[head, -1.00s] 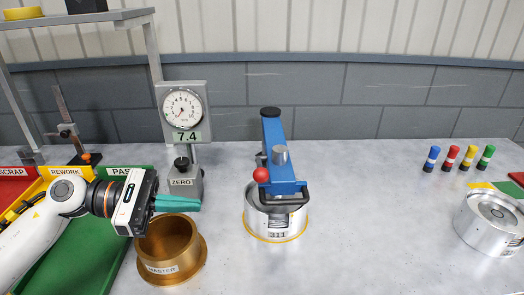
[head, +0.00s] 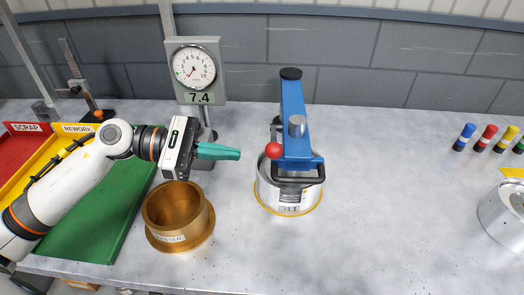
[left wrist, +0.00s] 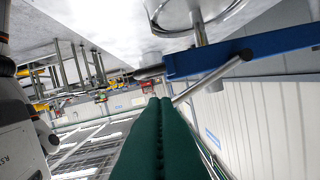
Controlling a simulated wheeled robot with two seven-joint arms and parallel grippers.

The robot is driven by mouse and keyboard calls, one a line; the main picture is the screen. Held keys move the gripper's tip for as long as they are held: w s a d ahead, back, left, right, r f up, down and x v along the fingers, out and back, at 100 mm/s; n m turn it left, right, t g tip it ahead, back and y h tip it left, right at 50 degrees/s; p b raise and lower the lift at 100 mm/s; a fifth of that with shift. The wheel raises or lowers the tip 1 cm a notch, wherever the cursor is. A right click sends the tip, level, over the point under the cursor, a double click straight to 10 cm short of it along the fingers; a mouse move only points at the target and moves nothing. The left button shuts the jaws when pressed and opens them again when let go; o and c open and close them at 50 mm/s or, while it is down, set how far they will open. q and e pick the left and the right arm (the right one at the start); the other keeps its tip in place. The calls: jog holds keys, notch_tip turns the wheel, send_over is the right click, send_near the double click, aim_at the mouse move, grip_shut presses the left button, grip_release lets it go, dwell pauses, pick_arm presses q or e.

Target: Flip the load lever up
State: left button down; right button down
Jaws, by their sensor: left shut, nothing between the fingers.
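A blue press arm (head: 293,110) with a black end cap stands over a silver clutch part (head: 288,196) with a yellow ring at its base. A red ball knob (head: 273,150) sits at the arm's left side; I take it as the lever's end, and its stem is mostly hidden. My left gripper (head: 238,154), with green fingers, is shut and empty just left of the knob, with a small gap between. In the left wrist view the shut fingers (left wrist: 158,102) point toward a silver rod (left wrist: 212,80) beside the blue arm (left wrist: 240,50). My right gripper is out of view.
A brass master ring (head: 178,215) stands below my left gripper. A dial gauge reading 7.4 (head: 195,70) stands behind it. Red, yellow and green trays (head: 110,235) lie at left. Several coloured pegs (head: 487,138) and another silver part (head: 503,212) are at right. The table between is clear.

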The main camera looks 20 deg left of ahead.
aim_at(274, 138)
pick_arm(q)
jog(key=p+x, duration=0.3)
jog(key=x, duration=0.4)
jog(key=shift+r, duration=0.15)
